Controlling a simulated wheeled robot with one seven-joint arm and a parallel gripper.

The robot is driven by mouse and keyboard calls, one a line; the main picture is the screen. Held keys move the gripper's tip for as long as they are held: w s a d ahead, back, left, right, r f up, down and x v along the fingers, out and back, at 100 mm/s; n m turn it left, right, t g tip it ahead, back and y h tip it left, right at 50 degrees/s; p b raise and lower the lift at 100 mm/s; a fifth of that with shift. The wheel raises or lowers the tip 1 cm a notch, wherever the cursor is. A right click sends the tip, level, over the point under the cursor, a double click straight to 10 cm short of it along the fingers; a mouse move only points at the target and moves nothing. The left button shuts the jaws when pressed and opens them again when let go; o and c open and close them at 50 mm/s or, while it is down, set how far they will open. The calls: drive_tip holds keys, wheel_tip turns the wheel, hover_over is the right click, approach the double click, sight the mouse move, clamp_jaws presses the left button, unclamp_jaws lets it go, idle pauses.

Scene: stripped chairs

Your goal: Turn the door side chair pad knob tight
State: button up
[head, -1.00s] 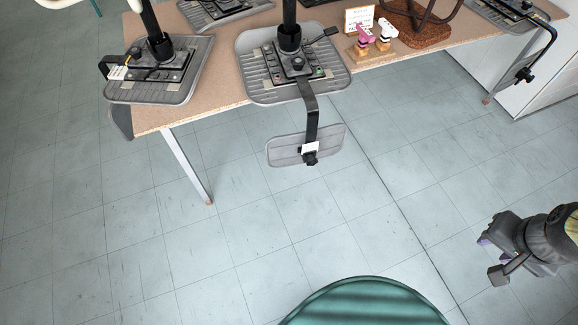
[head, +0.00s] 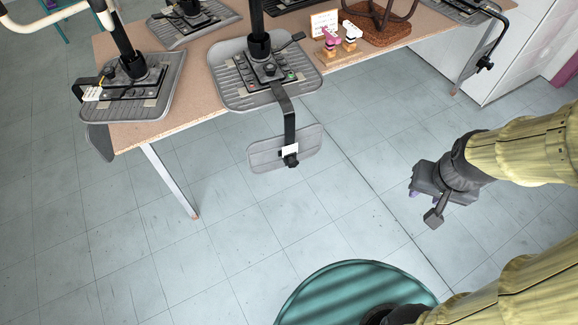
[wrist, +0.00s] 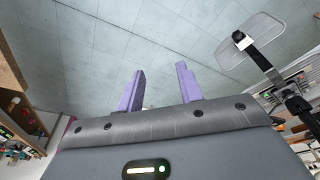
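A stripped chair lies upside down on the table, its grey seat (head: 222,88) near the front edge. Its black bracket (head: 290,118) hangs over the edge and carries a grey pad (head: 262,152) with a black knob (head: 290,160). In the wrist view, the pad (wrist: 262,40) and knob (wrist: 238,36) show at upper right. Another black knob (head: 484,63) hangs at the table's right end. I cannot tell which knob is door side, nor how tight either is. My gripper (head: 413,192) is right of the pad, well apart; its purple fingers (wrist: 160,82) are spread and empty.
The wooden table (head: 160,125) has a metal front leg (head: 170,180). Another upturned chair (head: 150,105) is at left. A small stand with pink and white pieces (head: 340,42) sits near the front edge.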

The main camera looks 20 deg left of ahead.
drive_tip(key=o, duration=0.6)
drive_tip(key=shift+w+f, duration=0.15)
drive_tip(key=shift+f, duration=0.1)
drive_tip(key=shift+o, duration=0.3)
drive_tip(key=w+a+f+n+t+b, duration=0.1)
drive_tip(key=w+a+f+t+b, duration=0.1)
drive_tip(key=w+f+b, duration=0.2)
drive_tip(key=w+a+f+n+t+b, duration=0.1)
drive_tip(key=w+f+b, duration=0.4)
drive_tip(key=f+b, duration=0.5)
drive_tip(key=shift+w+a+f+n+t+y, duration=0.3)
drive_tip(key=shift+a+f+t+y, duration=0.1)
drive_tip(key=shift+a+f, duration=0.25)
drive_tip(key=w+a+f+n+t+y+b, duration=0.1)
drive_tip(key=w+a+f+n+t+b, duration=0.2)
drive_tip(key=f+b, duration=0.35)
drive_tip(key=w+a+f+y+b, duration=0.1)
drive_tip(key=w+a+f+b, duration=0.3)
drive_tip(key=f+b, duration=0.25)
drive_tip(key=a+f+n+t+y+b, duration=0.2)
drive_tip(key=a+f+n+y+b, duration=0.1)
drive_tip(key=a+f+b, duration=0.5)
drive_tip(key=a+f+n+t+y+b, duration=0.1)
drive_tip(key=a+f+y+b, duration=0.5)
drive_tip(key=f+b, duration=0.8)
drive_tip(key=shift+s+a+f+n+t+b, duration=0.2)
drive_tip(key=shift+a+f+n+t+b, duration=0.2)
drive_tip(key=shift+a+f+n, duration=0.5)
drive_tip(key=shift+a+r, duration=0.1)
drive_tip(key=shift+r, duration=0.05)
